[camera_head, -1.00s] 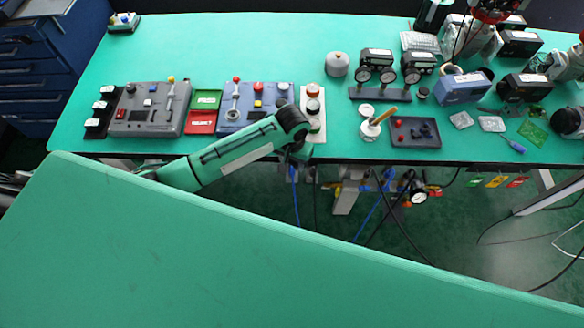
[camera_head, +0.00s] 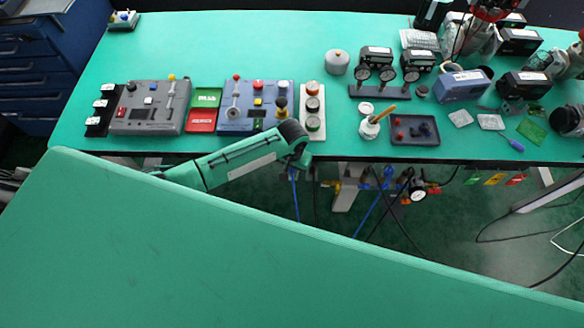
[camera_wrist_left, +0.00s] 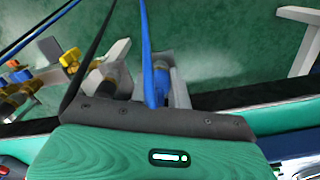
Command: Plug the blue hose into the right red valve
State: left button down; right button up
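My left arm comes in from the left in the head view, and its left gripper (camera_head: 299,162) is at the near edge of the back table, pointing down. Its fingers are mostly hidden there. A blue hose (camera_head: 296,198) hangs just below it. In the left wrist view a blue hose (camera_wrist_left: 147,35) ends in a thicker blue part (camera_wrist_left: 160,82) close by the gripper body; I cannot tell whether the fingers grip it. Beneath the table are yellow fittings with small red parts (camera_head: 323,184), too small to tell which is the right red valve. My right gripper is not in view.
A gauge (camera_head: 417,190) and another blue hose (camera_head: 368,215) hang under the table, with dark cables around them. Control boxes (camera_head: 148,108) and a small tray (camera_head: 414,130) stand on the table (camera_head: 230,45). A large green surface (camera_head: 200,260) fills the foreground.

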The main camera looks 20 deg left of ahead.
pick_arm(q)
jog(key=c, duration=2)
grip_release()
grip_shut()
jog(key=shift+r+p, duration=0.6)
jog(key=shift+p, duration=0.05)
jog(key=shift+r+p, duration=0.3)
jog(key=shift+p, duration=0.1)
jog(key=shift+r, duration=0.1)
jog(key=shift+r, duration=0.1)
